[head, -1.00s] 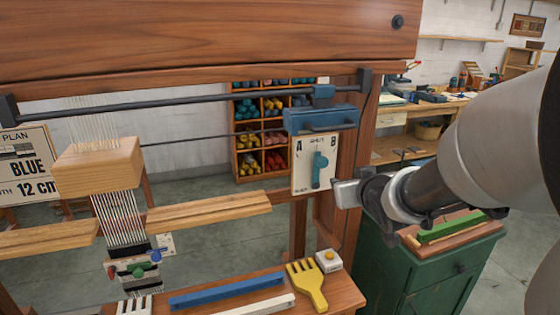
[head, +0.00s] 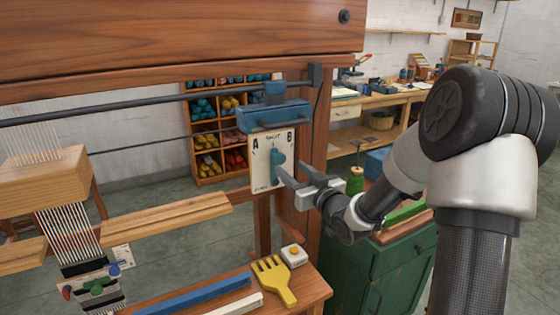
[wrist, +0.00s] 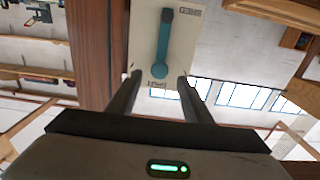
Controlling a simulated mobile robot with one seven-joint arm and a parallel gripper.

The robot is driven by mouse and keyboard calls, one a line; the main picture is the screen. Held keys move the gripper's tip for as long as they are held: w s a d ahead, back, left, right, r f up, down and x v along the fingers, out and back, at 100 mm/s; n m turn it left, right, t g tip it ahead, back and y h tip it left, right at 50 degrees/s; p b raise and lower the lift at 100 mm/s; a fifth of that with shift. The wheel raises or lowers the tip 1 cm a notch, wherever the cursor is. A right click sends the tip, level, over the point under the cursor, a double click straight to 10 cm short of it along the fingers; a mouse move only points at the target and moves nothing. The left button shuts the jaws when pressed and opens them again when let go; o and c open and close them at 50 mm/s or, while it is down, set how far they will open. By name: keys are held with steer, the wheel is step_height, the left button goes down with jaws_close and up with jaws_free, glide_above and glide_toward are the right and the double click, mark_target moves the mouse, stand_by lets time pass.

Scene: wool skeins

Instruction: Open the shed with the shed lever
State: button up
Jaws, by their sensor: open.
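The shed lever (head: 277,165) is a teal handle on a white plate (head: 262,180) marked A, SHUT and B, fixed to the loom's right side. It stands about upright, under the word SHUT. In the wrist view the lever (wrist: 162,48) lies straight ahead, with its round teal end nearest me. My gripper (head: 280,176) is open and close to the plate from the right. In the wrist view its two fingers (wrist: 156,92) stand on either side of the lever's line, and the lever's end is just beyond the fingertips. I cannot tell whether they touch it.
A blue box (head: 273,117) on the rail sits just above the plate. A wooden post (head: 312,150) stands behind my gripper. Below, a bench holds a yellow comb (head: 273,280), a white box with a yellow button (head: 293,255) and a blue bar (head: 190,295). A green cabinet (head: 380,275) stands right.

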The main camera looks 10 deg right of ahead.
mark_target(281, 160)
steer(key=x, duration=0.8)
steer(key=shift+c, duration=0.4)
jaws_close()
